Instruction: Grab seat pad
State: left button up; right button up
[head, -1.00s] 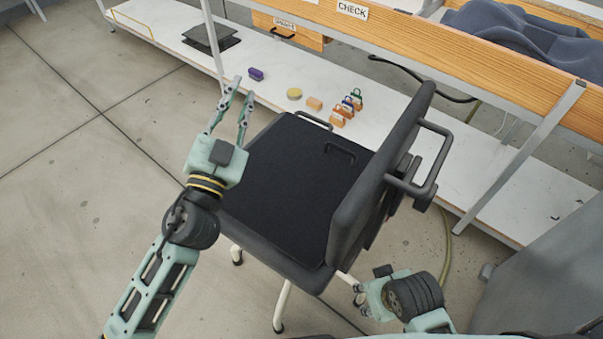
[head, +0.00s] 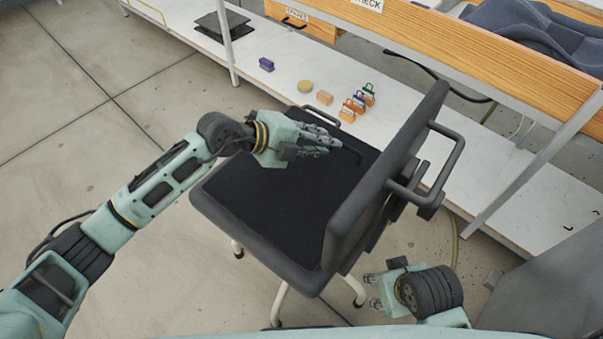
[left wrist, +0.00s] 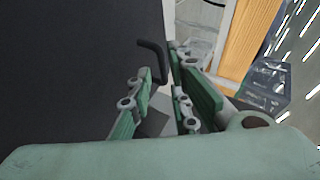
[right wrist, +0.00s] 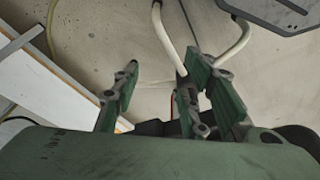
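The seat pad (head: 265,200) is a flat black pad lying on the seat of a dark office chair. The black pad (left wrist: 75,70) fills the left side there. My right gripper (head: 371,291) is open and empty, low beside the chair's backrest.
The floor at left is clear.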

pick_arm(q)
jog(key=b+x, duration=0.1)
jog(key=x, duration=0.3)
jog(key=shift+w, duration=0.1)
jog(key=shift+w+d+f+b, duration=0.2)
jog(key=shift+d+f+b, duration=0.1)
jog(key=shift+d, duration=0.15)
pick_arm(e)
jog(key=v, duration=0.3)
jog(key=shift+s+r, duration=0.1)
jog(key=shift+r, duration=0.25)
pick_arm(q)
jog(key=shift+c, duration=0.5)
grip_shut()
jog(key=shift+r, duration=0.1)
